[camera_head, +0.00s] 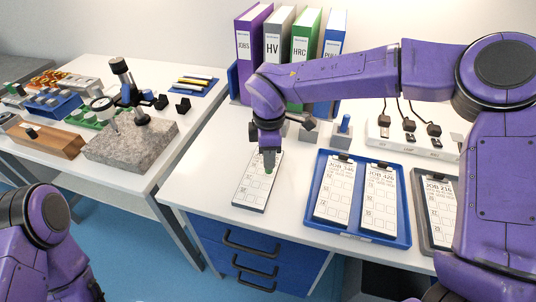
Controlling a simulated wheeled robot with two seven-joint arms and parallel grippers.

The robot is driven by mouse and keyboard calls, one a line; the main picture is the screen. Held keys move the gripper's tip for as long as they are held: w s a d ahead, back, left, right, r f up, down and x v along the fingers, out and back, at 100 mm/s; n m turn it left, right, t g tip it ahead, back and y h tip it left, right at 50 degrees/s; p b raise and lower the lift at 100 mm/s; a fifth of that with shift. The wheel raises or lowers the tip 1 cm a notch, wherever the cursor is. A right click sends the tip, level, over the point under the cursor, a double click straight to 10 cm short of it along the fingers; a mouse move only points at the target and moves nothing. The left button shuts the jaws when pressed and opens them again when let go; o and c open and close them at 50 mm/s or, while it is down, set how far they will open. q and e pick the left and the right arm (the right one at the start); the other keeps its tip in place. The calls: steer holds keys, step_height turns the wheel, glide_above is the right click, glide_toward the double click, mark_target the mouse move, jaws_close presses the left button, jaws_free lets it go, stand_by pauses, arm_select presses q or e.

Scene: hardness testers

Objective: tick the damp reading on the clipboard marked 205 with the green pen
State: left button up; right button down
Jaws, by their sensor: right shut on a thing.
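My right gripper (268,150) points down over the upper part of a clipboard (254,194) at the left of the white table. It is shut on the green pen (269,170), of which only a small green part shows below the fingers. I cannot tell whether the pen touches the sheet. The clipboard's sheet has printed boxes, too small to read. Its heading is hidden behind my gripper, so I cannot read its number. My left arm shows at the lower left, with its gripper out of view.
A blue tray (361,237) holds two clipboards marked JOB. A dark tray (423,236) with another is partly behind my right arm. A blue pen (345,123) stands in a block behind. Binders (255,50) line the back. A stone-based tester (130,155) stands on the left table.

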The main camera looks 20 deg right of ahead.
steer(key=shift+s, duration=0.15)
steer(key=shift+w+d+b, duration=0.2)
steer(key=shift+d+b, duration=0.25)
steer(key=shift+b, duration=0.3)
stand_by(1.0)
steer(key=shift+r+p, duration=2)
steer(key=shift+r, duration=1.1)
